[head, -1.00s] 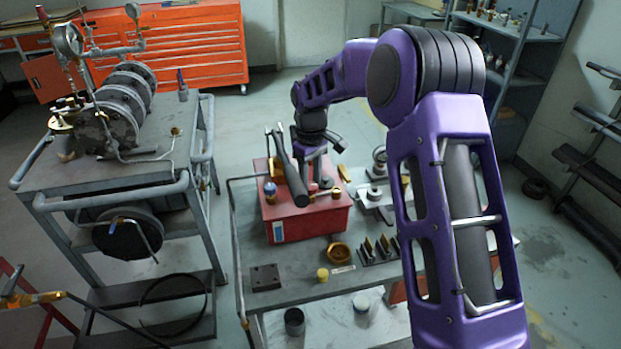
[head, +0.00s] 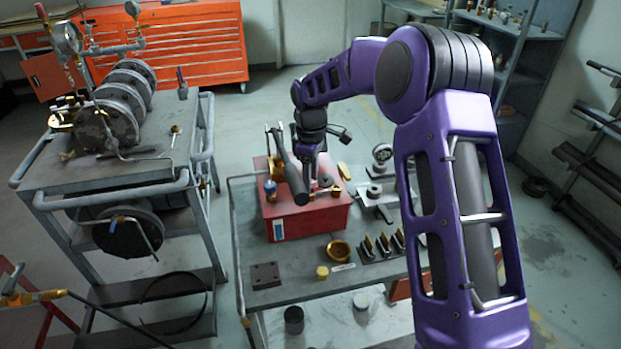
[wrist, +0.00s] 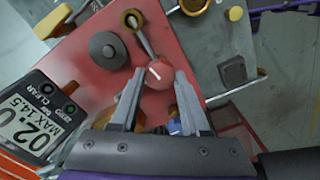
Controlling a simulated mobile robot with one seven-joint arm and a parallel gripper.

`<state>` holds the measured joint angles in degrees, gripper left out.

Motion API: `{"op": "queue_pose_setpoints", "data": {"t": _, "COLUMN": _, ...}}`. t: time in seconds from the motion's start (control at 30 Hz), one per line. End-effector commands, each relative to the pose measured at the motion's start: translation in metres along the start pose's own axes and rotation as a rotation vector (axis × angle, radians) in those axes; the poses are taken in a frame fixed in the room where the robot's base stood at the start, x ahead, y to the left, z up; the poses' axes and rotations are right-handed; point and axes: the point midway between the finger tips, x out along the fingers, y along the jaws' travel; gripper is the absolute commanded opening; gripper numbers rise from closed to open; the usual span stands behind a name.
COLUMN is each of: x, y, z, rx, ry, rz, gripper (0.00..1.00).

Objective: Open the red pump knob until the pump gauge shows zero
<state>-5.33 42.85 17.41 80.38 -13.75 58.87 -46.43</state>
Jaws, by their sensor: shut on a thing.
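The red pump (head: 315,218) is a red box on the middle cart, with a black handle (head: 291,175) over it. In the wrist view the red knob (wrist: 160,70), with a white mark on top, sits between the fingertips of my gripper (wrist: 160,82), which is shut on it. The pump gauge (wrist: 32,125) is at the left edge of the wrist view, its screen tilted; its digits look like 02.0, though the decimal point is hard to make out. In the head view my gripper is over the pump top, and the knob is hidden there.
A dark round cap (wrist: 107,50) and a brass ring fitting (wrist: 133,20) lie close to the knob. The cart top (head: 300,290) holds a brass ring and small blocks. A left cart (head: 150,170) carries a valve assembly (head: 110,115) with dial gauges.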

Motion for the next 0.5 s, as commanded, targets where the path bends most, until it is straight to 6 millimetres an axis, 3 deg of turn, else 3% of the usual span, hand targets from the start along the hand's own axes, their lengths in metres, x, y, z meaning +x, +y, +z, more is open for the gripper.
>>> {"op": "queue_pose_setpoints", "data": {"t": 0.17, "x": -0.0009, "y": 0.0006, "z": -0.0006, "rx": 0.001, "ry": 0.002, "rz": 0.002, "gripper": 0.0}}
{"op": "queue_pose_setpoints", "data": {"t": 0.2, "x": -0.0009, "y": 0.0005, "z": -0.0006, "rx": 0.001, "ry": 0.002, "rz": 0.002, "gripper": 0.51}}
{"op": "queue_pose_setpoints", "data": {"t": 0.33, "x": -0.0007, "y": 0.0004, "z": -0.0005, "rx": 0.001, "ry": 0.002, "rz": 0.001, "gripper": 0.75}}
{"op": "queue_pose_setpoints", "data": {"t": 0.5, "x": -0.0004, "y": 0.0002, "z": -0.0003, "rx": 0.001, "ry": 0.001, "rz": 0.001, "gripper": 0.76}}
